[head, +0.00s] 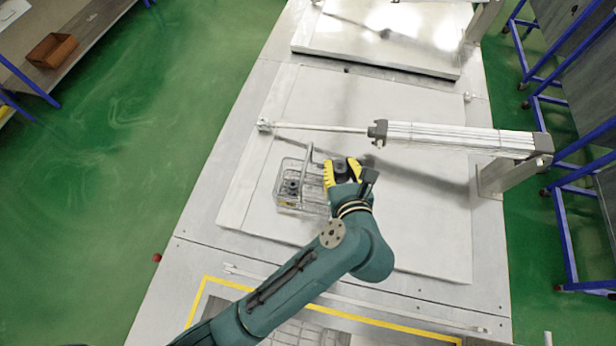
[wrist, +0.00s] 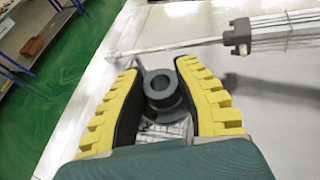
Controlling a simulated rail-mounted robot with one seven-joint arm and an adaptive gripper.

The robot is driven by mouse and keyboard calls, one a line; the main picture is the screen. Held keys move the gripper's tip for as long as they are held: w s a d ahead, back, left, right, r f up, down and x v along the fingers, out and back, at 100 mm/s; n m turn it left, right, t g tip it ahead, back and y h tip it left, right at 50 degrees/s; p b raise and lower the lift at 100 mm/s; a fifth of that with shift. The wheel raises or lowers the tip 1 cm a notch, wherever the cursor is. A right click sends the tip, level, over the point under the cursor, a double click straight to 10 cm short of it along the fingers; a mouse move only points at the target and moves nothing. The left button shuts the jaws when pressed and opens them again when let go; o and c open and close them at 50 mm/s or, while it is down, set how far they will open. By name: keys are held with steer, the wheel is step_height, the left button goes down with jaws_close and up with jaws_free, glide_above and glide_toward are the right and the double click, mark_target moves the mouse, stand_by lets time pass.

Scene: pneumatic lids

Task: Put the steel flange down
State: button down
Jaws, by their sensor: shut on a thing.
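The steel flange (wrist: 160,84) is a dark grey ring with a round hub and a wider rim. My gripper (wrist: 158,72), with yellow ribbed fingers, is shut on it in the wrist view. In the head view my gripper (head: 343,171) is at the right side of a wire basket (head: 285,203), and the flange (head: 342,166) shows as a dark shape between the yellow fingers. Part of the wire basket shows below the flange in the wrist view (wrist: 165,131). I cannot tell how high the flange is above the lid.
A dark part (head: 291,187) sits inside the basket, whose handle (head: 309,160) stands up. The basket is on a broad pale lid (head: 420,225). A pneumatic cylinder (head: 455,137) with its rod crosses behind my gripper. The lid's right part is clear.

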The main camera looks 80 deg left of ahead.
steer(key=s+a+r+n+g+b, duration=0.1)
steer(key=s+a+n+g+b, duration=0.15)
steer(key=a, duration=0.25)
step_height(320, 180, down, 17)
steer(key=shift+w+r+b, duration=0.1)
steer(key=shift+w+b, duration=0.05)
steer(key=shift+b, duration=0.45)
steer(key=shift+f, duration=0.65)
steer(key=c, duration=0.8)
jaws_free()
steer(key=shift+f, duration=0.1)
